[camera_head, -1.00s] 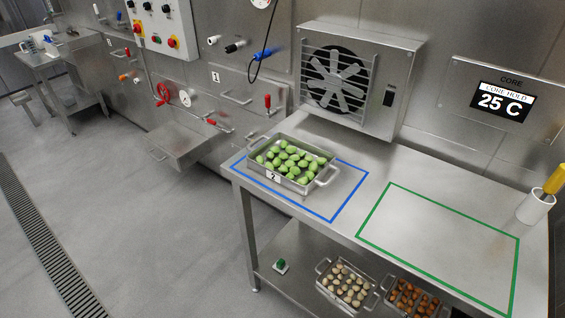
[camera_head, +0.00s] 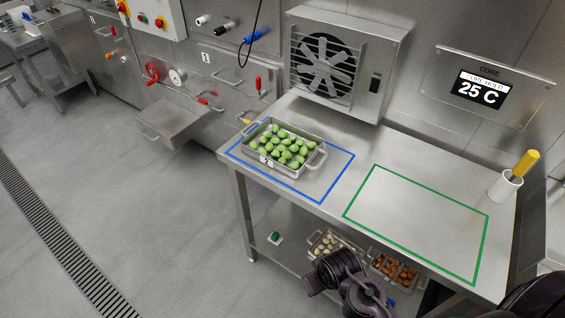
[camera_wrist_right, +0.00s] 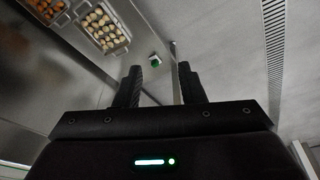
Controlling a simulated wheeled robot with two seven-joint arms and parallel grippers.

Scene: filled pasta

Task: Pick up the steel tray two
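Steel tray two (camera_head: 262,160), marked with a 2 on its front, sits on the steel table inside the blue outline. It has two end handles and holds several green filled pasta pieces (camera_head: 285,145). My right gripper (camera_wrist_right: 160,85) is open in the right wrist view, with nothing between its fingers. Tray two does not show in that view. Dark parts of my arm are at the bottom of the head view, well below and right of tray two. No left gripper can be made out.
The green-outlined area (camera_head: 420,215) on the table is empty. A white cup (camera_head: 505,186) with a yellow handle stands at the right. The lower shelf holds a tray of pale pieces (camera_head: 325,243) and a tray of orange ones (camera_head: 394,270). A fan unit (camera_head: 345,65) stands behind.

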